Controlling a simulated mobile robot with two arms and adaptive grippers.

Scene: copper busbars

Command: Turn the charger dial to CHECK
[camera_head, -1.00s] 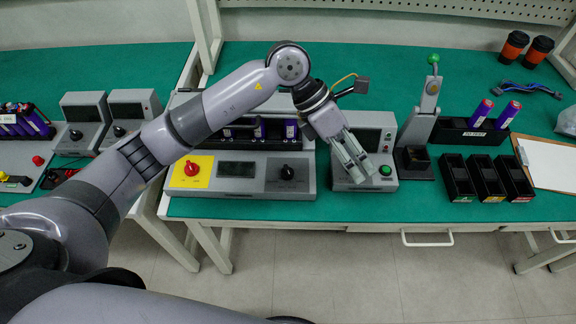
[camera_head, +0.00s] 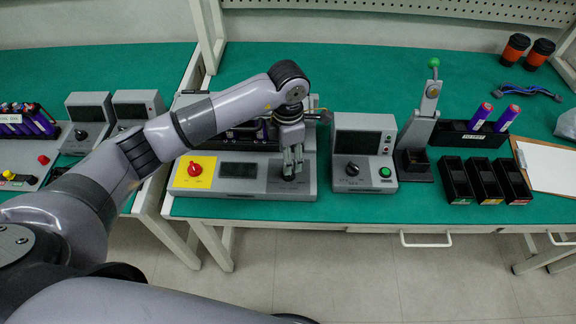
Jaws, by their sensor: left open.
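The charger (camera_head: 238,187) is a wide grey unit on the green bench, with a dark display and a red knob (camera_head: 195,169) on a yellow panel at its left. Its black dial (camera_head: 289,177) is at the right of the front panel and mostly hidden by my left gripper. My left gripper (camera_head: 291,172) points down at the dial with its fingers open; I cannot tell whether they touch it. The dial's markings are too small and covered to read. My right gripper is not in view.
A second grey device (camera_head: 363,150) with a black knob and green button stands just right of the charger. Further right are a green-handled press (camera_head: 425,115), black bins (camera_head: 487,180) and a clipboard (camera_head: 548,165). Battery cells stand in the charger, partly behind my arm.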

